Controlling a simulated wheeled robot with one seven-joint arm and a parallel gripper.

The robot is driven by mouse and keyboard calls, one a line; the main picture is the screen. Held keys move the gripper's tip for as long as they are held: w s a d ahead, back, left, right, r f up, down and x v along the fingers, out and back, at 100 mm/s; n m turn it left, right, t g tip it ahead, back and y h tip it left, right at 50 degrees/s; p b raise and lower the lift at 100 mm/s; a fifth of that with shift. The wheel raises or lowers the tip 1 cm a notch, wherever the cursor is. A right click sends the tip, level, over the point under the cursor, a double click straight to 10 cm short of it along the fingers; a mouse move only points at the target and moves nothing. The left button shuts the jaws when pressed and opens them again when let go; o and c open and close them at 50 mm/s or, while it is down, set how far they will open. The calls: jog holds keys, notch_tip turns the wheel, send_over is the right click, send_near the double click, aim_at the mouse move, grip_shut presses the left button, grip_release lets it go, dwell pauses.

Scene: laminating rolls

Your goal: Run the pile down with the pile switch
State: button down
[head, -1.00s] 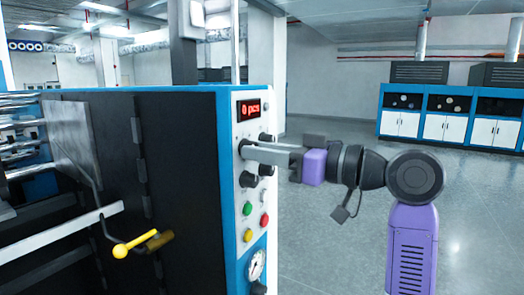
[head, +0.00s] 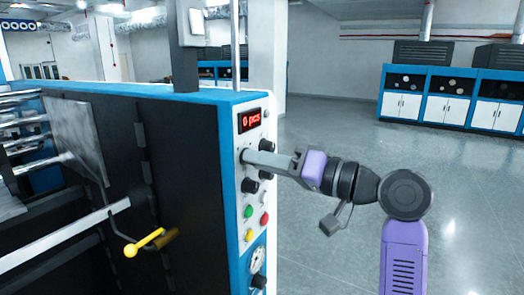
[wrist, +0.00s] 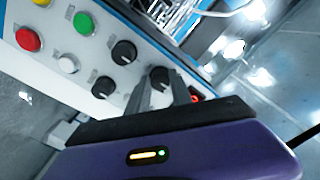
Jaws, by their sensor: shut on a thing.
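The control panel (head: 251,205) on the machine's blue-edged end carries several black rotary knobs. My gripper (head: 247,157) reaches it from the right, fingers pointing left at the upper left knob below the red display. In the wrist view my gripper (wrist: 165,92) is shut on a black knob (wrist: 160,76), one finger on each side. Other black knobs (wrist: 124,52) stand beside it, clear of the fingers. I cannot read the labels, so I cannot tell by them which knob is the pile switch.
The red display (head: 250,119) reads "0 pcs". Open floor (head: 330,150) lies to the right.

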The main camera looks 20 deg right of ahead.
jog(key=shift+r+m+p, duration=0.1)
jog(key=shift+m+p, duration=0.25)
jog(key=shift+m, duration=0.25)
jog(key=c, duration=1.1)
grip_release()
jog(key=shift+c, duration=0.2)
jog(key=b+v, duration=0.2)
jog(key=v, duration=0.6)
jog(key=shift+w, duration=0.1)
